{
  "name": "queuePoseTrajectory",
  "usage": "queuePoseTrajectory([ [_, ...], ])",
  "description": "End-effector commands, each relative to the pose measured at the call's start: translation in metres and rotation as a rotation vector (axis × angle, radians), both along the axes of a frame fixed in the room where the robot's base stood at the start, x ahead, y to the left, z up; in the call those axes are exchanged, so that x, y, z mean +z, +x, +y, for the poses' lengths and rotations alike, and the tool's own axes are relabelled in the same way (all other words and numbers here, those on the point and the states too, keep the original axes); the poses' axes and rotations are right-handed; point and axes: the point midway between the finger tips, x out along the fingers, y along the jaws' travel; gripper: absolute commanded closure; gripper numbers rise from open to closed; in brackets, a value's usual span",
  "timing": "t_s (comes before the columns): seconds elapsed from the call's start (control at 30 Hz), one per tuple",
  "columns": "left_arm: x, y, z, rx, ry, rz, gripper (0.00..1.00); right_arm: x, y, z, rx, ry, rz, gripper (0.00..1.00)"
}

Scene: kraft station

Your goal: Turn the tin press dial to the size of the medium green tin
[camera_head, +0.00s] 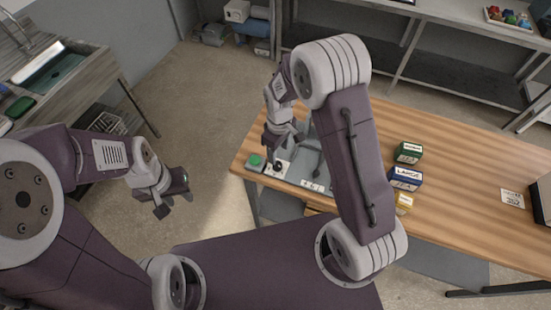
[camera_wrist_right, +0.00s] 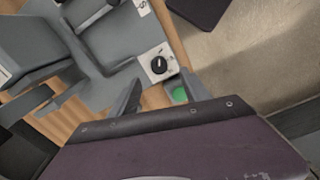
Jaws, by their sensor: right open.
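The tin press (camera_head: 313,160) stands at the table's left end, partly hidden by my right arm. Its black dial (camera_wrist_right: 159,65) sits on a white plate in the right wrist view; it also shows in the head view (camera_head: 279,167). The dial's setting is too small to read. My right gripper (camera_wrist_right: 158,92) is open and empty, with its fingertips just short of the dial. The green tin (camera_head: 408,152) stands on the table right of my right arm; its label is too small to read. My left gripper (camera_head: 175,204) is open and empty over the floor at left.
A green button (camera_head: 255,160) sits beside the dial; it also shows in the right wrist view (camera_wrist_right: 180,95) near a finger. A blue tin (camera_head: 405,178) marked LARGE and a yellow tin (camera_head: 404,204) stand near the green one. The table's right part (camera_head: 470,185) is mostly clear.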

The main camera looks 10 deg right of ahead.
Motion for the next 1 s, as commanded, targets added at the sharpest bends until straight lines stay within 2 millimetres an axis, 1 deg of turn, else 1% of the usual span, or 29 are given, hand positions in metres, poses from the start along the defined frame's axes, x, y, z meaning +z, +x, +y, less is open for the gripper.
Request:
queuePoseTrajectory([
  [0.07,0.003,0.000,0.000,0.000,0.000,0.000,0.64,-0.010,-0.001,0.000,0.000,-0.001,0.006,0.45],
  [0.3,0.016,0.000,0.000,0.000,0.000,-0.001,0.64,-0.058,-0.001,0.000,-0.001,-0.001,0.006,0.45],
  [0.4,0.019,0.000,0.000,0.000,0.000,-0.001,0.64,-0.074,-0.001,0.000,-0.001,0.000,0.004,0.45],
  [0.53,0.020,0.000,0.000,0.000,0.000,-0.001,0.64,-0.086,0.000,0.000,-0.001,0.000,0.001,0.45],
  [0.77,0.020,0.000,0.000,0.000,0.000,-0.001,0.64,-0.089,0.001,0.000,-0.001,0.001,-0.001,0.45],
  [0.8,0.020,0.000,0.000,0.000,0.000,-0.001,0.64,-0.089,0.000,0.000,-0.001,0.000,0.000,0.47],
  [0.87,0.020,0.000,0.000,0.000,0.000,-0.001,0.64,-0.089,0.000,0.000,-0.001,0.000,0.000,0.64],
  [0.9,0.020,0.000,0.000,0.000,0.000,-0.001,0.64,-0.089,0.000,0.000,-0.001,0.000,0.000,0.75],
  [1.0,0.020,0.000,0.000,0.000,0.000,0.000,0.64,-0.088,0.000,0.000,-0.001,0.000,0.000,1.00],
])
